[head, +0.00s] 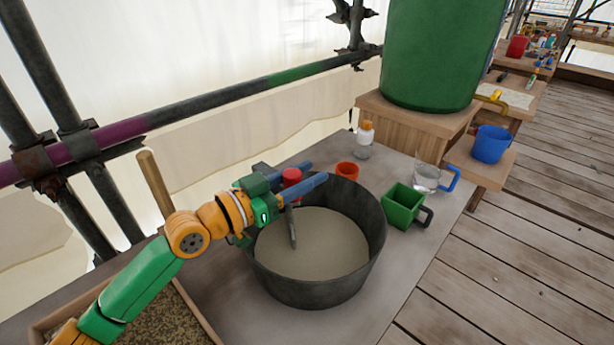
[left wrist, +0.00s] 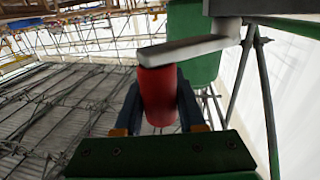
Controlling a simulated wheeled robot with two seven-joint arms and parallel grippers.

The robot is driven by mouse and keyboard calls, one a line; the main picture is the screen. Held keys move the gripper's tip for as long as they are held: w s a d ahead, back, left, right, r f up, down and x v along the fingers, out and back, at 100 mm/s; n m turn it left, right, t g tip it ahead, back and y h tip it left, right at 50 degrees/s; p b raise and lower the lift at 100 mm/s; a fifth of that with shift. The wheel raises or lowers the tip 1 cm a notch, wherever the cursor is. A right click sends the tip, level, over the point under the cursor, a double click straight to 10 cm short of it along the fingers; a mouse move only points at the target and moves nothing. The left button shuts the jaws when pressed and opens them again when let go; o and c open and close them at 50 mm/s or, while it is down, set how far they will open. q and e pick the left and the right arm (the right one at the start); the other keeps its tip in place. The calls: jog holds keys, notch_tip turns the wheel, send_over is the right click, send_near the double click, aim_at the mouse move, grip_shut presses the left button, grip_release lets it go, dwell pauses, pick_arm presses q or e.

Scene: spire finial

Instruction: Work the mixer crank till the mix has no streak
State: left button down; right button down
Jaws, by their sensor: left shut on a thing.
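A dark round tub (head: 372,235) stands on the bench and holds a grey-beige mix (head: 325,245). The mix surface looks even in colour, with no streak that I can make out. A grey metal rod (head: 291,228) of the mixer dips into it near the left side. My left gripper (head: 312,174) is over the tub's back left rim, with its blue fingers shut around the red crank grip (head: 292,176). In the left wrist view the red grip (left wrist: 158,95) sits between both fingers, under the grey crank arm (left wrist: 190,48). My right gripper is not in view.
A bottle (head: 363,140) stands behind. A large green barrel (head: 440,50) rises on a wooden box. Scaffold poles run behind.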

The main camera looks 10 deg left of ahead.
aim_at(285, 186)
pick_arm(q)
jog(key=shift+r, duration=0.1)
jog(key=c, duration=0.8)
grip_release()
jog(key=shift+c, duration=0.2)
jog(key=o, duration=0.3)
jog(key=shift+w, duration=0.1)
jog(key=shift+o, duration=0.2)
jog(key=shift+d, duration=0.15)
jog(key=b+v, duration=0.1)
jog(key=v, duration=0.3)
jog(key=b+v, duration=0.1)
jog(key=v, duration=0.1)
jog(key=shift+a+f+b, duration=0.25)
jog(key=shift+a+b, duration=0.05)
jog(key=shift+b, duration=0.05)
jog(key=shift+s+a+r, duration=0.1)
jog(key=shift+s+a, duration=0.05)
jog(key=shift+s, duration=0.25)
jog(key=shift+r, duration=0.1)
